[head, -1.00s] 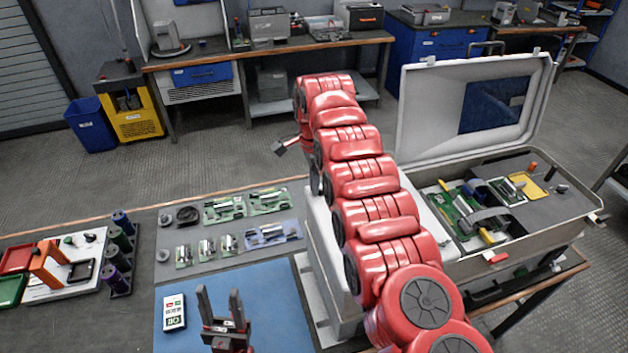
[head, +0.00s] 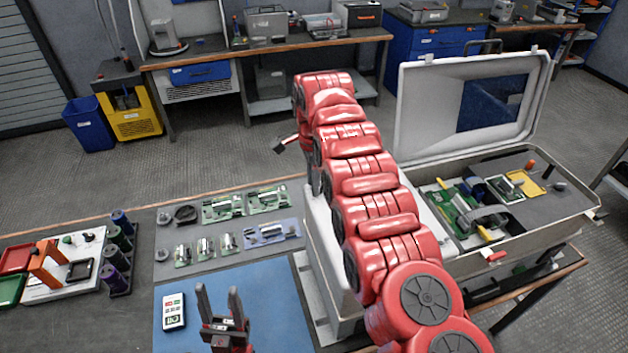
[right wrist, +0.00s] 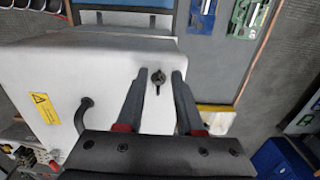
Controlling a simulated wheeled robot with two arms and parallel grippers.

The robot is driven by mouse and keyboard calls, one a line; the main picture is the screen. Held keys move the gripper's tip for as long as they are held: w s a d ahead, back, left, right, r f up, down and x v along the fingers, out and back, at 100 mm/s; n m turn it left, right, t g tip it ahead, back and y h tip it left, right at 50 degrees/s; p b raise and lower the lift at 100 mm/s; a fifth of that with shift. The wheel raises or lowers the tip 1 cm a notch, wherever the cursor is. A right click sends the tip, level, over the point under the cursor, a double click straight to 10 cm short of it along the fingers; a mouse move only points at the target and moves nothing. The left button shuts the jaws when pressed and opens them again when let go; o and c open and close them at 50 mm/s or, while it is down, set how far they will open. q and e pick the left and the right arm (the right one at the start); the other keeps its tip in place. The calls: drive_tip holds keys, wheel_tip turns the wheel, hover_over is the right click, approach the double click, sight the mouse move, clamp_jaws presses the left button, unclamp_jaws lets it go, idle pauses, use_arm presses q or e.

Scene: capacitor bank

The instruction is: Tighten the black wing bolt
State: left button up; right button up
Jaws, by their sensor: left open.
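The black wing bolt (right wrist: 158,77) is on a face of a white housing (right wrist: 70,95) in the right wrist view. My right gripper (right wrist: 160,73) is open, with one finger on each side of the bolt and small gaps visible. I cannot tell how deep the fingers reach around it. In the head view my red right arm covers much of the white housing (head: 316,222), and the bolt is hidden. My left gripper (head: 220,303) is open and empty above the blue mat (head: 275,300).
A grey case (head: 545,225) with its lid open stands to the right, holding electronics. A white meter (head: 174,311) lies on the mat. Several small parts lie on the grey area behind it. A yellow warning label (right wrist: 45,107) is on the housing.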

wheel_tip(320, 180, up, 17)
drive_tip(key=p, duration=1.5)
drive_tip(key=shift+d+r, duration=0.15)
drive_tip(key=shift+s, duration=0.1)
